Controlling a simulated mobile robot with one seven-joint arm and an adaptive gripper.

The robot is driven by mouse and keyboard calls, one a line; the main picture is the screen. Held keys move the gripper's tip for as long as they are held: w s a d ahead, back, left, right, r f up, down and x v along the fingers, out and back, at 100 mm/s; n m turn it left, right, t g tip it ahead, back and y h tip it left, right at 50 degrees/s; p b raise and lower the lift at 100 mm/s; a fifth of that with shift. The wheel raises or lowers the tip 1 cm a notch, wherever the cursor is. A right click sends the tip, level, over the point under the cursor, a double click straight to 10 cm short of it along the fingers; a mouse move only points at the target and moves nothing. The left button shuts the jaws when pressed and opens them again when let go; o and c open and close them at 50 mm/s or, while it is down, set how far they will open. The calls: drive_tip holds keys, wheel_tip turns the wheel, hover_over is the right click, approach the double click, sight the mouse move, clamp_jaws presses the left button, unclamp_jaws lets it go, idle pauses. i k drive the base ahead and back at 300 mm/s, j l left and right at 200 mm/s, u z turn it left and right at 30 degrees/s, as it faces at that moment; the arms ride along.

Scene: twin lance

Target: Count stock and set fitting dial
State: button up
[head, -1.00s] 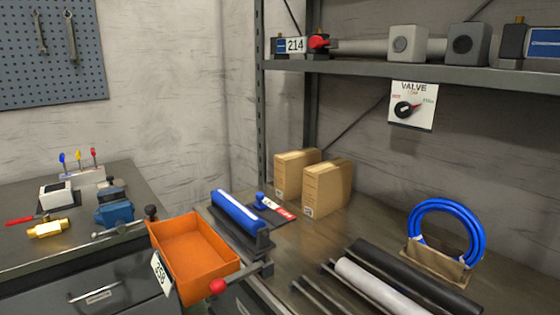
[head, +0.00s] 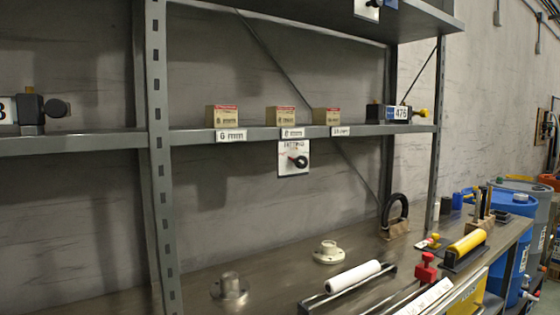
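The fitting dial is a white plate with a black knob (head: 297,161), hung under the shelf edge near the middle of the head view. Its heading is too small to read surely, and the knob's pointer setting cannot be told. My gripper is not in view.
A grey upright post (head: 158,160) stands left of the dial. Blue drums (head: 512,235) stand at the right.

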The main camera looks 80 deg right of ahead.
sight(301, 162)
drive_tip(key=k+z, duration=0.2)
drive_tip(key=z, duration=0.15)
drive_tip(key=k+z, duration=0.2)
drive_tip(key=z, duration=1.7)
